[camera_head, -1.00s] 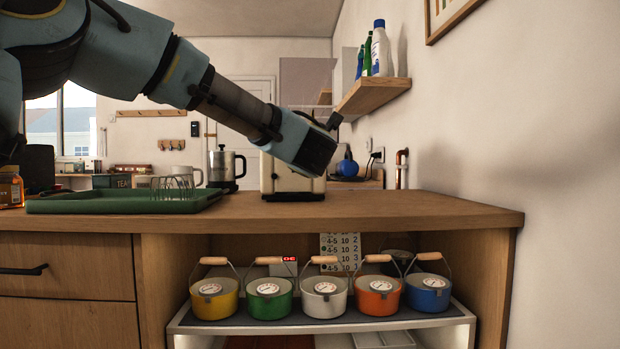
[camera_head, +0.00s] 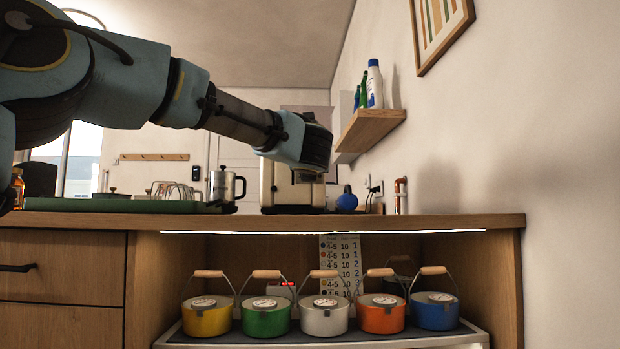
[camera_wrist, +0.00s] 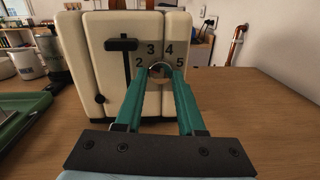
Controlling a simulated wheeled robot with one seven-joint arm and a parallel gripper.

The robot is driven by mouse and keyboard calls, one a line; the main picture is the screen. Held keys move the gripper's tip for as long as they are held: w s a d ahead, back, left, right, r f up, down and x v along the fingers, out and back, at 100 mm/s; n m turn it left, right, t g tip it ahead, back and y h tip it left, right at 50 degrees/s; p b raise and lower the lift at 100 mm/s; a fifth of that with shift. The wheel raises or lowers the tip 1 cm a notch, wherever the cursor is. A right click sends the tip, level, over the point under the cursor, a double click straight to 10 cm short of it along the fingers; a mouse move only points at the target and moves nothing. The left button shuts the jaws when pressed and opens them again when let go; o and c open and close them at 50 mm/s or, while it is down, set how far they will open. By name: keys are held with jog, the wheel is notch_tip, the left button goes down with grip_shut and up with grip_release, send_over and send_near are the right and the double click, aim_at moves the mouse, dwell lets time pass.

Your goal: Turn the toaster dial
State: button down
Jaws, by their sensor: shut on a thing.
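The cream toaster (camera_head: 283,190) stands on the wooden counter, partly hidden behind my gripper in the head view. In the wrist view the toaster (camera_wrist: 88,60) fills the upper middle, with a black lever (camera_wrist: 122,45) on its front and the numbers 2 to 5 around the dial (camera_wrist: 160,69). My gripper (camera_wrist: 160,74) has its two green fingers closed in at the dial, one on each side. The fingers hide much of the dial, so its pointer cannot be made out. In the head view my gripper's end (camera_head: 310,150) is at the toaster's upper part.
A green tray (camera_head: 110,206) with a wire rack lies left on the counter, beside a steel pot (camera_head: 222,186). A blue round thing (camera_head: 347,200) is right of the toaster. Several coloured pots stand on the shelf below.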

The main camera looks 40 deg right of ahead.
dwell(0.4)
jog(key=c, duration=0.5)
grip_release()
jog(key=v, duration=1)
jog(key=shift+s+a, duration=0.25)
